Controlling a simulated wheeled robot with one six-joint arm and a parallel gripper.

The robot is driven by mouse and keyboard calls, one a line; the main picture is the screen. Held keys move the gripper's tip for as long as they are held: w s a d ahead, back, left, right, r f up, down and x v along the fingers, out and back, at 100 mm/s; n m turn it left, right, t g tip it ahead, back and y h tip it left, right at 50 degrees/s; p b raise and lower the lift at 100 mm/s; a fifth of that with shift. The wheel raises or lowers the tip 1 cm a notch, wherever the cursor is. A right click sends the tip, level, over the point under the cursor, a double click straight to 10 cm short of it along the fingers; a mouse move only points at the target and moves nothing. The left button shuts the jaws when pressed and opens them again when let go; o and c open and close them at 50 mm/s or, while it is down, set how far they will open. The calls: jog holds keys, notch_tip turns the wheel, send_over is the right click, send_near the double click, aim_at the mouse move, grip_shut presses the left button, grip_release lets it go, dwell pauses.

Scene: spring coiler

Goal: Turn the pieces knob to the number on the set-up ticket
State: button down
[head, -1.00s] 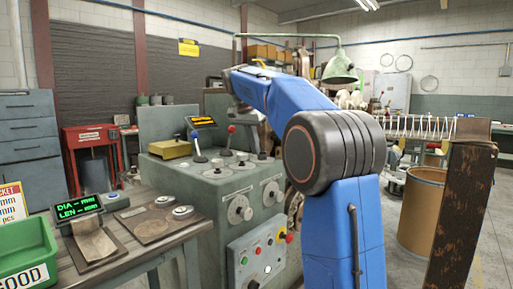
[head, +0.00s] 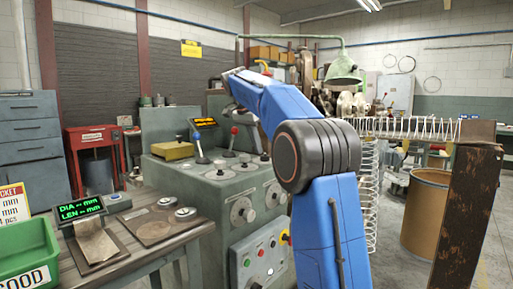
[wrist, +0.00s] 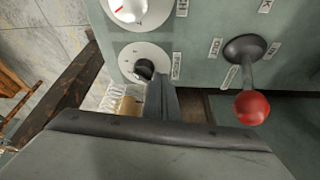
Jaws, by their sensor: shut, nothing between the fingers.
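The grey-green coiler console (head: 210,205) stands in the middle of the head view, with round white dials on its front, including one dial (head: 242,210). The set-up ticket (head: 14,205) is cut off at the left edge, and its number cannot be read. In the wrist view, a dark knob on a white dial (wrist: 130,54) sits left of centre; I cannot read its label. My gripper (wrist: 163,90) is shut and empty, its fingers just beside or in front of that knob; contact is unclear.
A red-ball lever (wrist: 252,105) stands right of my fingers. Another dial with a red pointer (wrist: 130,8) is at the top. A green bin (head: 28,260) and a gauge display (head: 82,206) are at left. A rusty post (head: 465,215) and a drum (head: 425,210) are at right.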

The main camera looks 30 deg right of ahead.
jog(key=shift+w+d, duration=0.2)
jog(key=shift+d, duration=0.15)
jog(key=shift+d, duration=0.1)
dwell(1.5)
jog(key=shift+s+d, duration=0.3)
jog(key=shift+d, duration=0.3)
jog(key=shift+w, duration=0.1)
